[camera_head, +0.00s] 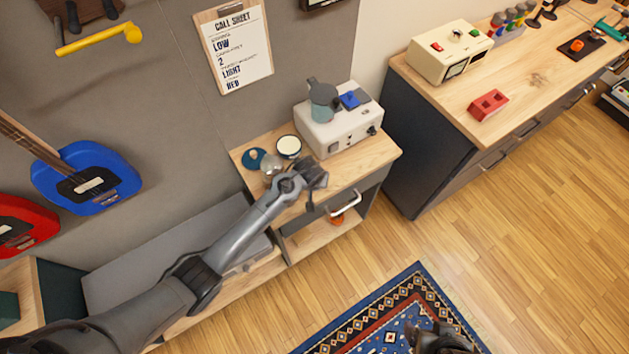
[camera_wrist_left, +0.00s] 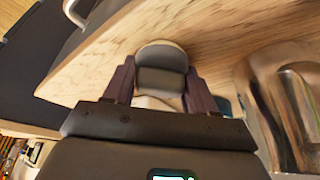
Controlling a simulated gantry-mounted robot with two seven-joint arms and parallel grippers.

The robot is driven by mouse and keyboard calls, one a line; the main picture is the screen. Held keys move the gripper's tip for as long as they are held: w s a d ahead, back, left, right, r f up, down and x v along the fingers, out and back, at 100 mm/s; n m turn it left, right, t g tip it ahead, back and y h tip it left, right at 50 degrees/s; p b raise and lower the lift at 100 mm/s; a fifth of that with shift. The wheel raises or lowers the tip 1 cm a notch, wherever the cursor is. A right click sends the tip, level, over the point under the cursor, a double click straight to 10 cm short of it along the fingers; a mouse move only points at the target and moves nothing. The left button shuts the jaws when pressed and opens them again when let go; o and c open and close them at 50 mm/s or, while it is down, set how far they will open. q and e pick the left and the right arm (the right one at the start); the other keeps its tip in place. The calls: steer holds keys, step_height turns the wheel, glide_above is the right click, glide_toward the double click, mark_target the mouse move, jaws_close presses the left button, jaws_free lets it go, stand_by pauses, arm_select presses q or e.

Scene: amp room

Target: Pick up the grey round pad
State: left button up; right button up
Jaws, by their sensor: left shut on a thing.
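The grey round pad (camera_wrist_left: 161,60) is between the two fingers of my left gripper (camera_wrist_left: 160,78) in the left wrist view. The fingers press on its sides, and it shows a grey face with a paler rim. It is close to a wooden surface; I cannot tell whether it touches it. In the head view my left gripper (camera_head: 316,182) is over the front part of the small wooden cabinet (camera_head: 375,157), and the pad is hidden there. My right gripper (camera_head: 440,338) is partly visible at the bottom edge, its fingers unclear.
Left of the gripper stand a clear glass (camera_head: 271,167), a teal round item (camera_head: 254,158) and a cream-topped round container (camera_head: 289,146). Behind is a white machine (camera_head: 340,127) with a grey jug (camera_head: 322,100) on it. Floor to the right is clear.

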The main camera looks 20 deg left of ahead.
arm_select(q)
steer(key=shift+r, duration=0.1)
steer(key=shift+r, duration=0.55)
steer(key=r, duration=0.1)
steer(key=d+r, duration=0.1)
steer(key=r, duration=0.1)
steer(key=shift+s+r, duration=0.1)
steer(key=shift+r, duration=0.15)
steer(key=s+d+r, duration=0.3)
steer(key=d+r, duration=0.3)
steer(key=d, duration=0.3)
steer(key=s+a+r+m, duration=0.1)
steer(key=a+r, duration=0.3)
steer(key=a, duration=0.3)
steer(key=s+a+r, duration=0.1)
steer(key=a+r, duration=0.3)
steer(key=a, duration=0.2)
steer(key=s+a+p+v, duration=0.1)
steer(key=p+v, duration=1.9)
steer(key=p, duration=0.2)
steer(key=shift+s+a+f+m+h, duration=0.15)
steer(key=shift+a+m+h, duration=0.15)
steer(key=shift+m, duration=0.1)
